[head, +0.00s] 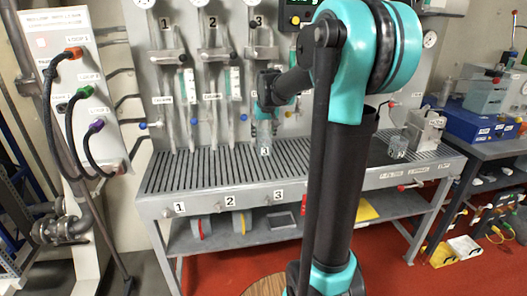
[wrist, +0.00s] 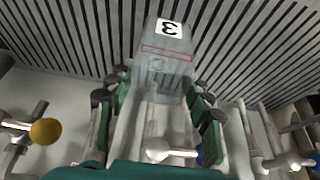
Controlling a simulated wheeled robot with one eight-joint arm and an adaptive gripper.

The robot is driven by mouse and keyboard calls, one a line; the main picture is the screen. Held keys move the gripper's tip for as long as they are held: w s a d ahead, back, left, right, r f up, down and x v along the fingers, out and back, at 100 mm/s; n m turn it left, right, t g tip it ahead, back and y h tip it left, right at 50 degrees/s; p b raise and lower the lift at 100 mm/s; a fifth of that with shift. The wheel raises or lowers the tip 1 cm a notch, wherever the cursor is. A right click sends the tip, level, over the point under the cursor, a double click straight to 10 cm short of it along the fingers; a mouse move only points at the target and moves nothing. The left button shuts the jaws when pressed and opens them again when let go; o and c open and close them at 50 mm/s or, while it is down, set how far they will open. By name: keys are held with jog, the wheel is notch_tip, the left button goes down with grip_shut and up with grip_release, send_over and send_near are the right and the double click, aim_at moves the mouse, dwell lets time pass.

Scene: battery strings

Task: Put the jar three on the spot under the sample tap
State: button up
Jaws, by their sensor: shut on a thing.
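My gripper (head: 265,112) is in front of the panel's column 3 in the head view. It is shut on jar three (head: 265,138), a clear jar with a white label "3". In the wrist view the jar (wrist: 166,62) lies between the green fingers of my gripper (wrist: 160,97), with a red line across it. The jar is over the slatted grate (head: 210,168); I cannot tell whether it touches it. Pipes and a tap (wrist: 165,150) show behind the jar in the wrist view. The spot under the tap cannot be made out.
Another clear jar (head: 398,146) stands at the right of the grate, beside a grey metal box (head: 425,128). Columns 1 and 2 stand left of my gripper. A yellow knob (wrist: 45,131) shows at the left in the wrist view. The grate's left part is clear.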

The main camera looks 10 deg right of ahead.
aim_at(264, 150)
jog(key=shift+f, duration=3.65)
jog(key=o, duration=0.7)
jog(key=shift+f, duration=0.1)
jog(key=o, duration=0.4)
